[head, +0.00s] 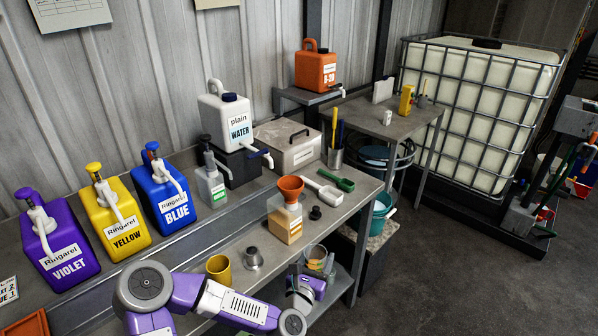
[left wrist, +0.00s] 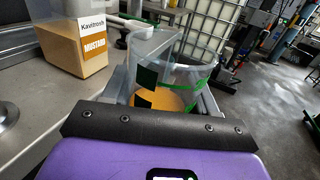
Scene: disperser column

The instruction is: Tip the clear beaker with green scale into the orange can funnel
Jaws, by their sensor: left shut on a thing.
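The clear beaker with green scale (head: 315,253) is in my left gripper (head: 316,270), near the front edge of the bench. In the left wrist view the beaker (left wrist: 185,75) sits between the two fingers, with a mustard-coloured content low inside. It looks about upright. The orange funnel (head: 291,184) sits in the neck of a can (head: 286,222) with mustard content, behind and left of the beaker, apart from it. The can, labelled MUSTARD, also shows in the left wrist view (left wrist: 76,48); its funnel is out of that frame. My right gripper is not in view.
A mustard-yellow cup (head: 219,268) and a metal piece (head: 253,259) stand left of the beaker. A dark cap (head: 315,213), a white scoop (head: 325,193) and a green scoop (head: 336,179) lie right of the can. Violet, yellow and blue jugs line the back left.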

